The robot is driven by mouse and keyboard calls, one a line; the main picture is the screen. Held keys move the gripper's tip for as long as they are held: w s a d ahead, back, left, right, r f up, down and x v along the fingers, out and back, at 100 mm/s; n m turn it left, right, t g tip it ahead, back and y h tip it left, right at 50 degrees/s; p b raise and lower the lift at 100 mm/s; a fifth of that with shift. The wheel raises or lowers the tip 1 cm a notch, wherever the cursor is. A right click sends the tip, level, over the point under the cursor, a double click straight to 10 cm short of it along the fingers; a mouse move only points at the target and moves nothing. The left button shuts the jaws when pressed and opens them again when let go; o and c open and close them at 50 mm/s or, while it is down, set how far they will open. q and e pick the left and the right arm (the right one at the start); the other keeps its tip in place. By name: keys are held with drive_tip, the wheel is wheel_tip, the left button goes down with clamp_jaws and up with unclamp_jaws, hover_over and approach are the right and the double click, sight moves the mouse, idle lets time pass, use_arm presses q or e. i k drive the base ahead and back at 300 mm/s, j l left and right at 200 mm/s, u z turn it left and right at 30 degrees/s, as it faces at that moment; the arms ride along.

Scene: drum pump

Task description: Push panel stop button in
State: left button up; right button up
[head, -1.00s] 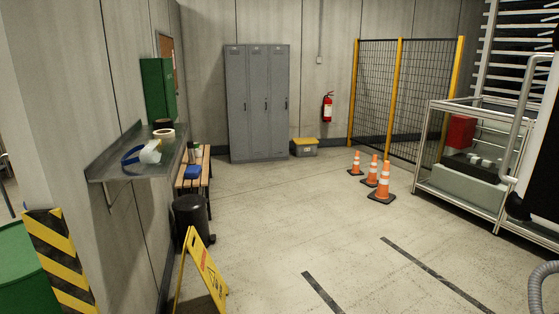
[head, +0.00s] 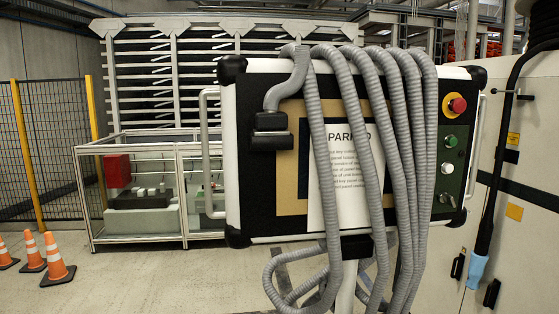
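A control panel (head: 262,222) on a post fills the middle of the head view, facing me. Near its right edge is a red mushroom-shaped button (head: 457,105) on a yellow surround. It stands out from the panel face and nothing covers it. Below it in a column are a green button (head: 451,141), a white button (head: 447,168) and a dark switch (head: 446,199) too small to make out. No lettering by the buttons is readable. Neither of my grippers is in view.
Several grey corrugated hoses (head: 370,180) hang over the panel front and hide part of a paper notice (head: 342,150), left of the buttons. A pale cabinet (head: 520,240) stands at the right. Orange cones (head: 54,260) stand at the far left. Open floor (head: 150,285) lies left of the panel.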

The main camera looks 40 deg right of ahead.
sight(459, 106)
drive_tip(key=i+j+z, duration=0.15)
drive_tip(key=z, duration=0.25)
drive_tip(key=i+j+z, duration=0.2)
drive_tip(key=z, duration=0.2)
drive_tip(key=i+j+z, duration=0.25)
drive_tip(key=z, duration=0.15)
drive_tip(key=i+j+z, duration=0.1)
drive_tip(key=j+z, duration=0.3)
drive_tip(key=z, duration=1.35)
